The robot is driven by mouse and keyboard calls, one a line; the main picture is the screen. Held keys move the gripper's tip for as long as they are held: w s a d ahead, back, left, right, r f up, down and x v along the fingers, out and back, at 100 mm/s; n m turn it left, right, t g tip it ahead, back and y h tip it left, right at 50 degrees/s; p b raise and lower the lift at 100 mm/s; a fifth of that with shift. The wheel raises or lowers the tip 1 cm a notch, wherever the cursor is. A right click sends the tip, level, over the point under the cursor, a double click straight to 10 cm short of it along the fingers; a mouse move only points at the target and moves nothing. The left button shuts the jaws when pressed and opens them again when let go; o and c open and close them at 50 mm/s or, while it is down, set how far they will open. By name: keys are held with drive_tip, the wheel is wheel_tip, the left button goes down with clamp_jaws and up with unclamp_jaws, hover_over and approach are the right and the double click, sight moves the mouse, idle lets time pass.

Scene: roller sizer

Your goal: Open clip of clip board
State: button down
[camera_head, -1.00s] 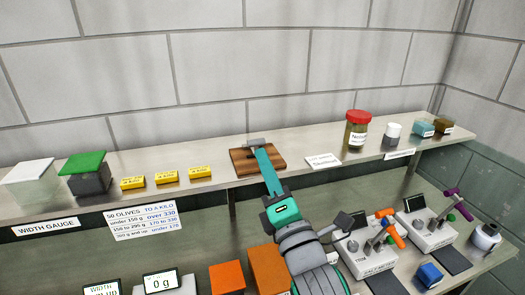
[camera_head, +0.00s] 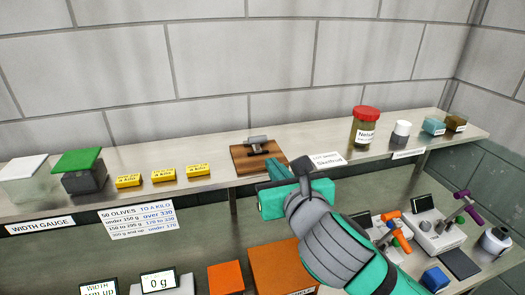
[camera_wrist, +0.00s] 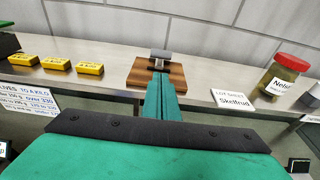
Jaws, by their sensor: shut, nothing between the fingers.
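The clip board is a brown wooden board (camera_head: 246,162) lying on the metal shelf. Its grey metal clip (camera_head: 258,139) is at the board's far edge, with a dark bar just below the grey plate. I cannot tell for sure whether the clip is raised. My gripper (camera_head: 276,163) is at the near right side of the board, its teal fingers pointing toward the clip. In the wrist view my shut, empty fingers (camera_wrist: 159,76) reach over the wooden board (camera_wrist: 139,74), with their tips just short of the grey clip (camera_wrist: 160,54). Contact cannot be made out.
Yellow blocks (camera_head: 163,174) stand left of the board. A card (camera_head: 327,160), a red-lidded jar (camera_head: 365,127) and a white-lidded bottle (camera_head: 398,134) stand to its right. Orange blocks (camera_head: 284,270) and lever devices (camera_head: 441,232) are on the lower bench. The wall is close behind.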

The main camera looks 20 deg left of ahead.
drive_tip(key=shift+w+a, duration=0.1)
approach(258, 146)
drive_tip(key=x, duration=0.4)
drive_tip(key=shift+a, duration=0.1)
drive_tip(key=shift+x, duration=0.85)
drive_tip(key=shift+w, duration=0.1)
